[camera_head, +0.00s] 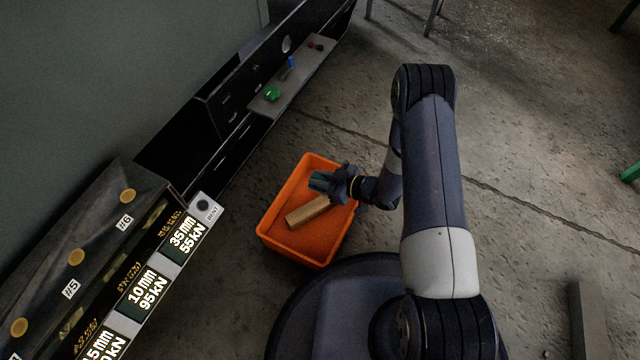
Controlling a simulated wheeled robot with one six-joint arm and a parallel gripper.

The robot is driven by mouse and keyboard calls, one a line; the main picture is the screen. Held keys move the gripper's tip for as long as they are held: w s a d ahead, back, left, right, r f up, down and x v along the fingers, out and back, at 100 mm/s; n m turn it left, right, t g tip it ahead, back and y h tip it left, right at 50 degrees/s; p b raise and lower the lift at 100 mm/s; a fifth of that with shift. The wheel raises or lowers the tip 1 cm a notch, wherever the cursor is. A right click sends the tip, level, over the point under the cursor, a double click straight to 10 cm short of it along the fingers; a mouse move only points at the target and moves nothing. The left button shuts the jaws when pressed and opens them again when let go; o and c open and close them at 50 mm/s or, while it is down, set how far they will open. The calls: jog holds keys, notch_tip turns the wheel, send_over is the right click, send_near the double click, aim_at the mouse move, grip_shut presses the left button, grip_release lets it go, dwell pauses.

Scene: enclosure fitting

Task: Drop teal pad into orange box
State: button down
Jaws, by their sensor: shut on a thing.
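The orange box (272,240) stands on the concrete floor in the middle of the head view, open at the top. My gripper (324,181) is over the box's far right part, shut on the teal pad (319,181). The pad shows as a small dark teal piece at the fingertips; part of it is hidden by the fingers. I cannot tell its exact height above the box. A light brown wooden block (308,213) lies inside the box, below the gripper.
A dark cabinet with a narrow grey shelf (300,80) stands at upper left, holding a green object (271,92) and a small blue one (291,62). A labelled dark rack (120,250) is at lower left. Open floor lies beyond the box.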

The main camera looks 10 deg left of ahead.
notch_tip(320, 180, down, 6)
jog(key=b, duration=0.3)
jog(key=shift+b, duration=0.4)
jog(key=c, duration=1.3)
grip_release()
jog(key=shift+o, duration=0.2)
jog(key=p+v, duration=0.4)
jog(key=v, duration=0.6)
jog(key=shift+s+d, duration=0.2)
jog(key=shift+d, duration=0.15)
